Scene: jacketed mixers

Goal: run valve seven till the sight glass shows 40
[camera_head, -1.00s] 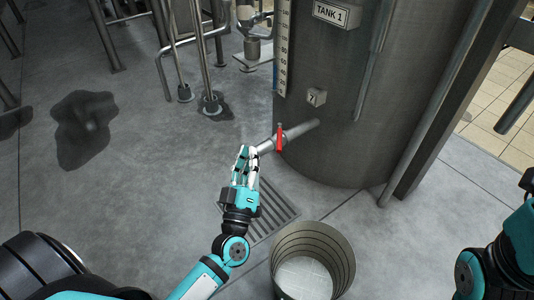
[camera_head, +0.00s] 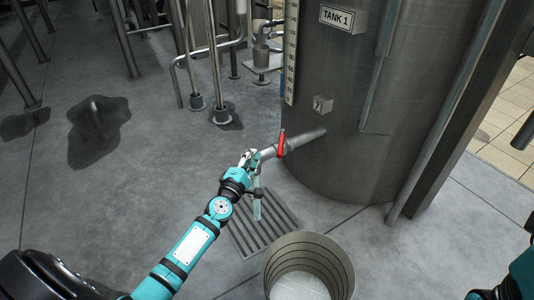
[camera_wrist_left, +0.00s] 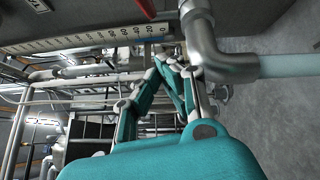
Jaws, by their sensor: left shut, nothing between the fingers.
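Tank 1 (camera_head: 350,140) carries a tag marked 7 (camera_head: 323,104). Below the tag a pipe runs out through the valve with a red handle (camera_head: 282,143), set across the pipe. The pipe ends in a downturned elbow (camera_wrist_left: 215,55). A pale stream (camera_head: 257,205) falls from it, also seen in the wrist view (camera_wrist_left: 285,65). My left gripper (camera_head: 250,157) is shut and empty beside the elbow, apart from the red handle. My right gripper is out of view.
A floor grate (camera_head: 262,225) lies under the outlet. An open ribbed bucket (camera_head: 340,262) stands to the right of it. Upright pipes (camera_head: 215,60) stand behind. A dark wet patch (camera_head: 98,130) lies on the floor at left.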

